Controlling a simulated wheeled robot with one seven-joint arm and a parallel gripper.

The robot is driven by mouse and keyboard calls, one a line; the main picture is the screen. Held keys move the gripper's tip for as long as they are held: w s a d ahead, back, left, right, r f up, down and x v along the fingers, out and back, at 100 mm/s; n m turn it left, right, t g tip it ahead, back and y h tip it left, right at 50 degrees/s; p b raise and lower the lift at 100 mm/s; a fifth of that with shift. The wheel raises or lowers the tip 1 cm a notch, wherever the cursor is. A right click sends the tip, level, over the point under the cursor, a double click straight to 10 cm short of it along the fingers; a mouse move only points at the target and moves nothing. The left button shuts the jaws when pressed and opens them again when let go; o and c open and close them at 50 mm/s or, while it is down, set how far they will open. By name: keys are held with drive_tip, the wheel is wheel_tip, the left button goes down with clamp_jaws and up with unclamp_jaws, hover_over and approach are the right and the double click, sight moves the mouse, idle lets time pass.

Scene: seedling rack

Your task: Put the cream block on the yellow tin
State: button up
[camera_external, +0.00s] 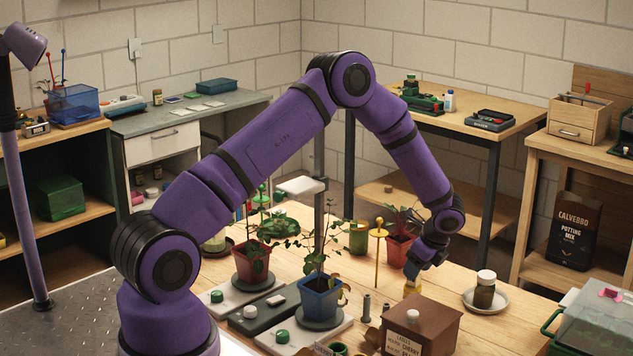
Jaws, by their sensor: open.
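My gripper (416,273) points down over the wooden table, right of the middle of the picture, and its jaws are open. Directly below it is a small yellow thing (411,290), probably the yellow tin. It is partly hidden by the brown box in front. A paler patch shows at its top, between or just under the fingers. It may be the cream block, but it is too small to tell whether it rests on the tin or touches the fingers. I cannot make out the cream block clearly anywhere else.
A brown label box (421,328) stands in front of my gripper. A jar (484,293) on a saucer (502,303) is to the right. A red pot (398,250) and a yellow stake (377,262) stand behind and left. A blue plant pot (320,300) stands further left.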

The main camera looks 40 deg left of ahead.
drive_tip(key=v, duration=0.9)
drive_tip(key=s+a+r+n+t+h, duration=0.1)
drive_tip(key=s+a+r+n, duration=0.2)
drive_tip(key=s+r, duration=0.45)
drive_tip(key=s+a+r+n, duration=0.3)
drive_tip(key=s+r, duration=0.1)
drive_tip(key=r, duration=0.7)
drive_tip(key=s+a+r+n+t+h, duration=0.1)
drive_tip(key=s+a+r+n, duration=0.2)
drive_tip(key=s+r, duration=0.5)
drive_tip(key=s+a+r+n+t+h, duration=0.1)
drive_tip(key=s+r+n, duration=0.1)
drive_tip(key=s, duration=0.6)
drive_tip(key=s+a+r+n+t, duration=0.1)
drive_tip(key=s+n, duration=0.3)
drive_tip(key=s, duration=0.4)
drive_tip(key=s+a+r+n+t+h, duration=0.1)
drive_tip(key=s+a+r+n, duration=0.1)
drive_tip(key=s, duration=0.7)
wheel_tip(320, 180, up, 2)
drive_tip(key=shift+n+h, duration=0.3)
drive_tip(key=shift+n, duration=0.2)
